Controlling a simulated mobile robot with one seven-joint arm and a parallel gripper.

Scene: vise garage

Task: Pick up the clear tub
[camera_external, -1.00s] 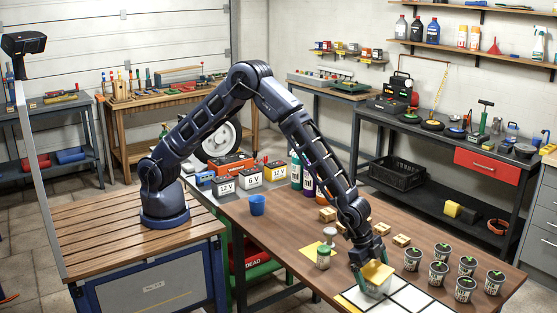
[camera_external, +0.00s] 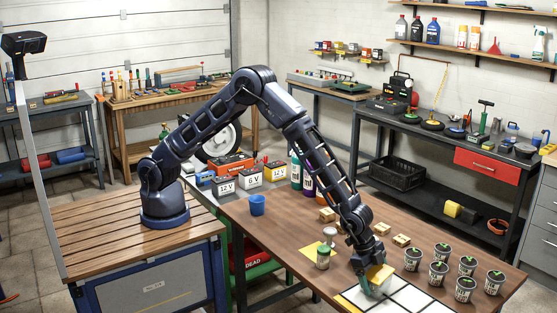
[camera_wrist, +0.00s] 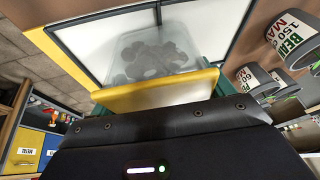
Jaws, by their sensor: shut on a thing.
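The clear tub (camera_wrist: 150,62) has see-through walls, dark contents that I cannot make out, and a yellow lid (camera_wrist: 155,95). In the external view its yellow lid (camera_external: 381,273) shows at the front of the brown table, tilted, over the white-tiled patch. My gripper (camera_external: 371,282) is shut on the tub, with green fingers on either side of it. In the wrist view the tub fills the space between the fingers. I cannot tell whether its base touches the tiles.
Several labelled seedling pots (camera_external: 438,272) stand close on the right. Small wooden blocks (camera_external: 401,240) lie behind. A small jar (camera_external: 323,257) stands left on a yellow sheet. A blue cup (camera_external: 257,204) and batteries (camera_external: 250,179) are farther back. The table's middle left is clear.

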